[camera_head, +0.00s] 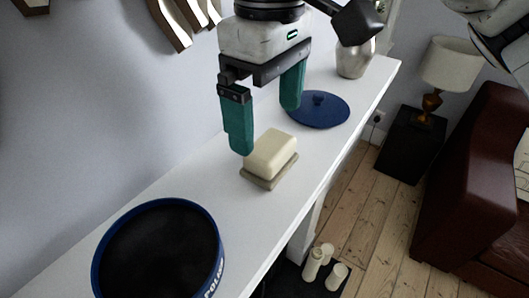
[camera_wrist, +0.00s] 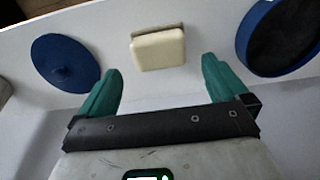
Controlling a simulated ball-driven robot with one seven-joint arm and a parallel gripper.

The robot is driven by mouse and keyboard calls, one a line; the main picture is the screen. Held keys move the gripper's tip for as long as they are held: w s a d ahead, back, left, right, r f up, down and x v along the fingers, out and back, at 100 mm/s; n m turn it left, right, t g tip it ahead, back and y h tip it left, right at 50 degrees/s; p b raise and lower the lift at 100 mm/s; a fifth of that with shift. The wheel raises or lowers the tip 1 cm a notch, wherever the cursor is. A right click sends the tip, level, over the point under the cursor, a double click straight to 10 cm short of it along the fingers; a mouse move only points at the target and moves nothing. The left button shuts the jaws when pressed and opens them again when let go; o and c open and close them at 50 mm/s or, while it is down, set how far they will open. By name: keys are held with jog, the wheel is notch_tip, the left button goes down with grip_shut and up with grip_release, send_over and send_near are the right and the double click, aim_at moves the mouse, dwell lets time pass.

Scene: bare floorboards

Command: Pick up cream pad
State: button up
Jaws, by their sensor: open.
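The cream pad (camera_head: 271,153) is a rounded block lying on a flat grey-beige base (camera_head: 258,181) on a white shelf. In the wrist view the cream pad (camera_wrist: 158,50) sits ahead of the fingertips, between their lines. My gripper (camera_head: 264,128) has two green fingers, spread apart and empty. In the head view it hangs over the shelf just behind the pad, with the left finger close to the pad's left side. In the wrist view my gripper (camera_wrist: 160,68) shows a wide gap; no contact with the pad is visible.
A round blue-rimmed container (camera_head: 158,250) with a dark inside stands at the shelf's near end. A blue lid with a knob (camera_head: 318,109) lies beyond the pad, and a metallic vase (camera_head: 355,59) stands farther back. The white shelf (camera_head: 222,190) is narrow, with a wall behind it.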

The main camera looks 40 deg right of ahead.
aim_at(270, 143)
jog(key=shift+s+d+f, duration=0.1)
jog(key=shift+f, duration=1.3)
jog(key=shift+s+f, duration=0.1)
jog(key=shift+f, duration=1.25)
jog(key=c, duration=1)
jog(key=shift+o, duration=0.2)
jog(key=shift+r, duration=0.1)
